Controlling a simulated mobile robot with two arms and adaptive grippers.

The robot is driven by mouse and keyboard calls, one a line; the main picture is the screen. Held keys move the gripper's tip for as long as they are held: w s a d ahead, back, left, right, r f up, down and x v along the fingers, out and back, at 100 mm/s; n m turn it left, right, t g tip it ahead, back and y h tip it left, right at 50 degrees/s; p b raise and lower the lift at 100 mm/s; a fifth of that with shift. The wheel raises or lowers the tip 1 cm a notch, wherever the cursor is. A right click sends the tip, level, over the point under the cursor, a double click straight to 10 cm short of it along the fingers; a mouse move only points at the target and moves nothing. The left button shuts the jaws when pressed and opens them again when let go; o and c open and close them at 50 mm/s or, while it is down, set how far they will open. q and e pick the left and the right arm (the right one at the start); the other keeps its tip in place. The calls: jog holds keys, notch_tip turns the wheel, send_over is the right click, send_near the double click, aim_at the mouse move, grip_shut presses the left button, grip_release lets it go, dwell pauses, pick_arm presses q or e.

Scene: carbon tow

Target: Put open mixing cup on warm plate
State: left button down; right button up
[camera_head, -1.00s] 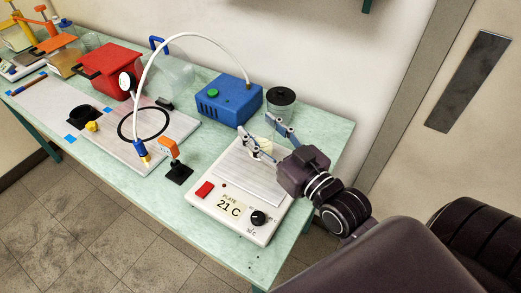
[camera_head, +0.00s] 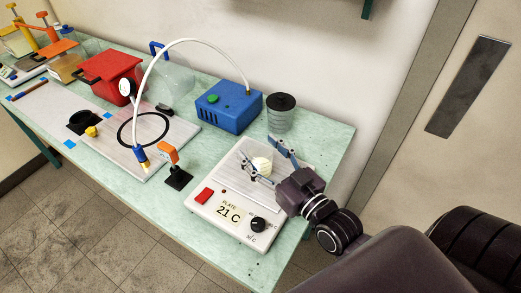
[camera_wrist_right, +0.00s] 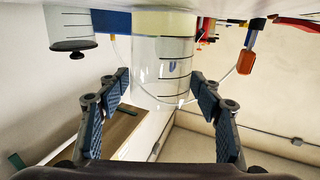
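The open mixing cup (camera_head: 262,164), clear with cream-coloured contents, stands on the bare metal top of the warm plate (camera_head: 232,203), towards its back. The plate's display reads 21 C. In the right wrist view, which is upside down, the cup (camera_wrist_right: 161,62) shows a clear graduated wall and a cream band. My right gripper (camera_head: 262,162) is at the cup, and its fingers partly overlap it in the head view. In the right wrist view the gripper (camera_wrist_right: 160,82) is open, with visible gaps between the fingers and the cup. My left gripper is out of view.
A black-lidded clear container (camera_head: 281,115) stands behind the plate, beside a blue pump box (camera_head: 229,106). An orange-topped stand (camera_head: 170,160) is left of the plate. A white hose arches over the board (camera_head: 141,145). Bare bench lies right of the plate.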

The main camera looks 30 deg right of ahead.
jog(key=shift+o, duration=0.2)
jog(key=shift+r, duration=0.15)
jog(key=s, duration=0.3)
jog(key=s+d+b, duration=0.1)
jog(key=s, duration=0.2)
jog(key=s+b, duration=0.1)
jog(key=s, duration=0.3)
jog(key=shift+s+d, duration=0.1)
jog(key=shift+d, duration=0.1)
jog(key=shift+s+d, duration=0.15)
jog(key=shift+s, duration=0.7)
